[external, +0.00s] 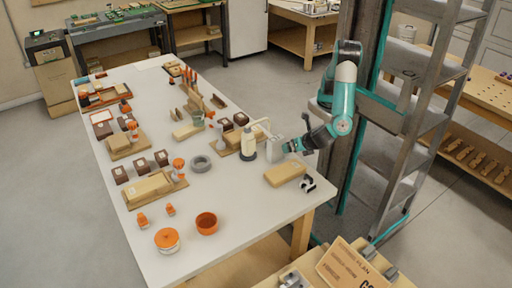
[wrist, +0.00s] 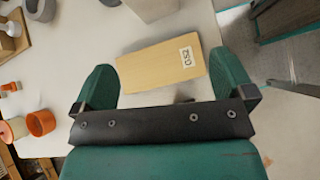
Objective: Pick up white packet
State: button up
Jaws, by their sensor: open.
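A white upright box-like packet (external: 274,149) stands on the white table, just left of my gripper (external: 288,147) in the external view. In the wrist view the packet (wrist: 152,8) shows only in part at the top edge, beyond the fingers. My gripper (wrist: 163,62) is open, with its two green fingers wide apart and nothing held. A tan block (wrist: 162,64) with a white label lies flat on the table, seen between the fingers; it also shows below the gripper in the external view (external: 286,174).
A cream bottle-shaped thing (external: 248,146) stands left of the packet. A small black and white item (external: 308,185) lies near the table's right edge. A grey ring (external: 200,164) and orange cups (external: 206,223) are farther left. A metal shelf rack (external: 420,110) stands at right.

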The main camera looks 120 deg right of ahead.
aim_at(278, 147)
jog(key=d+f+n+h, duration=0.1)
jog(key=d+f, duration=0.1)
jog(key=d, duration=0.1)
jog(key=d+f+n+t+h, duration=0.1)
jog(key=d+f, duration=0.2)
jog(key=d+f+h+p, duration=0.1)
jog(key=d+f+h, duration=0.1)
jog(key=d, duration=0.1)
jog(key=shift+s+f+n, duration=0.2)
jog(key=shift+f+n, duration=0.05)
jog(key=shift+n, duration=0.15)
jog(key=p+x, duration=0.1)
jog(key=x, duration=0.4)
jog(key=shift+w+d+r, duration=0.1)
jog(key=shift+w+d, duration=0.05)
jog(key=shift+d, duration=0.1)
jog(key=c, duration=0.8)
jog(key=shift+c, duration=0.2)
